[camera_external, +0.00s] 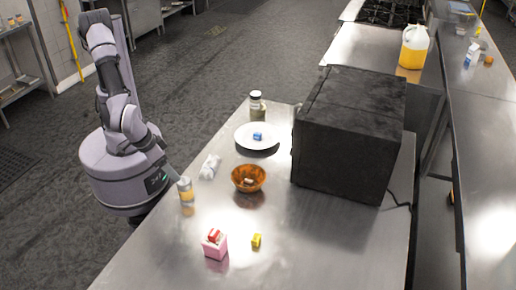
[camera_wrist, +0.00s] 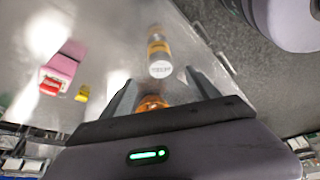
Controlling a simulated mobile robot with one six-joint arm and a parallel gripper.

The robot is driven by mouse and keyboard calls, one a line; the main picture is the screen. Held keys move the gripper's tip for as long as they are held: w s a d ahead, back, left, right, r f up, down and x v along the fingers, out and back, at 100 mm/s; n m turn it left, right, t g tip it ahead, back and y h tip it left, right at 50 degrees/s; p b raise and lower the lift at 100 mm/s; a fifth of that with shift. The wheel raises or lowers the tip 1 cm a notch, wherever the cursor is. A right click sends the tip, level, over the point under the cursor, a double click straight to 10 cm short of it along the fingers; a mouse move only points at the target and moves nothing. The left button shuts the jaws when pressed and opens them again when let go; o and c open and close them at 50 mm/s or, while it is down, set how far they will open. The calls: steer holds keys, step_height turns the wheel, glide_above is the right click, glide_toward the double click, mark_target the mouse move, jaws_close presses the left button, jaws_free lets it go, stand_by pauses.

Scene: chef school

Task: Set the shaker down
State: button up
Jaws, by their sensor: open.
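The shaker (camera_external: 186,190), with an amber body and a pale cap, stands upright on the steel table near its left edge. In the wrist view the shaker (camera_wrist: 158,50) shows just beyond my fingertips, its light cap toward the camera. My gripper (camera_wrist: 161,78) is open, with a finger on either side and nothing held between them. In the external view my gripper (camera_external: 176,176) is close beside the top of the shaker; whether they touch cannot be told.
An orange bowl (camera_external: 236,181), a crumpled white item (camera_external: 210,166) and a white plate (camera_external: 244,137) lie behind the shaker. A pink box (camera_external: 214,251) and a small yellow item (camera_external: 256,240) are nearer the front. A large black box (camera_external: 345,150) blocks the table's right side.

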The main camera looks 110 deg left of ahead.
steer(key=s+a+r+m+t, duration=0.1)
steer(key=s+a+r+m, duration=0.1)
steer(key=a+m, duration=0.3)
steer(key=s+a+r+m+t+h+b, duration=0.1)
steer(key=s+a+r+m, duration=0.2)
steer(key=a+r+m, duration=0.1)
steer(key=s+a+r+m+t, duration=0.1)
steer(key=s+a+r+m, duration=0.2)
steer(key=a+m, duration=0.3)
steer(key=shift+a+r+m+h, duration=0.3)
steer(key=shift+a+r+h, duration=0.1)
steer(key=shift+a+r, duration=0.05)
